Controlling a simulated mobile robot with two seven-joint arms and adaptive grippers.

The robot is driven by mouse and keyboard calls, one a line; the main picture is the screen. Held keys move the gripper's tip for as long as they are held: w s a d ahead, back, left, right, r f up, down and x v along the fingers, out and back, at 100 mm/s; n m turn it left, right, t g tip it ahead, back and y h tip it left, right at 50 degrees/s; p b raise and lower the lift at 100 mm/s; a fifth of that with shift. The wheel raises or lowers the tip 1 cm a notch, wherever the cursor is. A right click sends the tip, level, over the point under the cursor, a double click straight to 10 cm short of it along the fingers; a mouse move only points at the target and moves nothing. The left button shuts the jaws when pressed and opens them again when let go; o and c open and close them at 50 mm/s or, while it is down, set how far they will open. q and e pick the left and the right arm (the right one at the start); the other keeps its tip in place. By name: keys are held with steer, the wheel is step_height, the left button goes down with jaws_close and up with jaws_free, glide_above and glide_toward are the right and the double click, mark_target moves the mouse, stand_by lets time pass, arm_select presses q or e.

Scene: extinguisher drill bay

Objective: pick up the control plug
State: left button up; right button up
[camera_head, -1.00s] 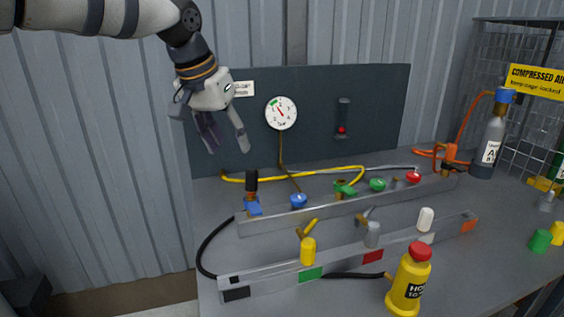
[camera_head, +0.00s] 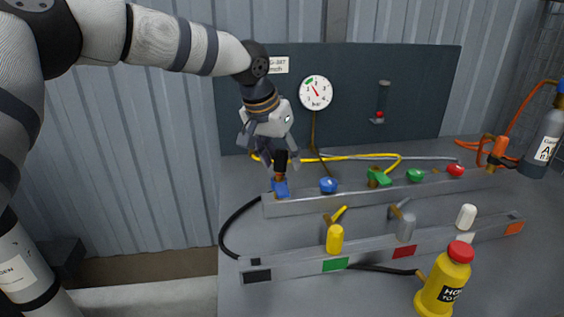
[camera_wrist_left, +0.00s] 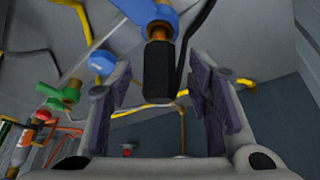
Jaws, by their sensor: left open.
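A black plug (camera_head: 281,158) with a brass neck stands upright on a blue fitting (camera_head: 281,189) at the left end of the back rail (camera_head: 350,199). I take it for the control plug; no label shows. My left gripper (camera_head: 278,152) points down at it, with its fingers open around its upper part. In the left wrist view, the plug (camera_wrist_left: 158,72) lies between the two open finger pads (camera_wrist_left: 162,88), with a gap visible on both sides. My right gripper is not in view.
Blue (camera_head: 328,185), green and red knobs line the back rail. Yellow (camera_head: 335,240), grey (camera_head: 406,228) and white (camera_head: 466,216) caps stand on the front rail. A yellow bottle (camera_head: 446,280) stands at front. The panel with a gauge (camera_head: 316,92) stands behind; a black hose (camera_head: 228,228) curves left.

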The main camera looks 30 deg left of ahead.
arm_select(q)
steer(key=shift+r, duration=0.15)
steer(key=shift+c, duration=0.6)
jaws_close()
steer(key=shift+r, duration=0.25)
step_height(320, 180, up, 3)
steer(key=shift+r, duration=0.15)
steer(key=s+d+r+p, duration=0.2)
steer(key=s+d+r, duration=0.3)
steer(key=s+r, duration=0.4)
steer(key=s, duration=0.4)
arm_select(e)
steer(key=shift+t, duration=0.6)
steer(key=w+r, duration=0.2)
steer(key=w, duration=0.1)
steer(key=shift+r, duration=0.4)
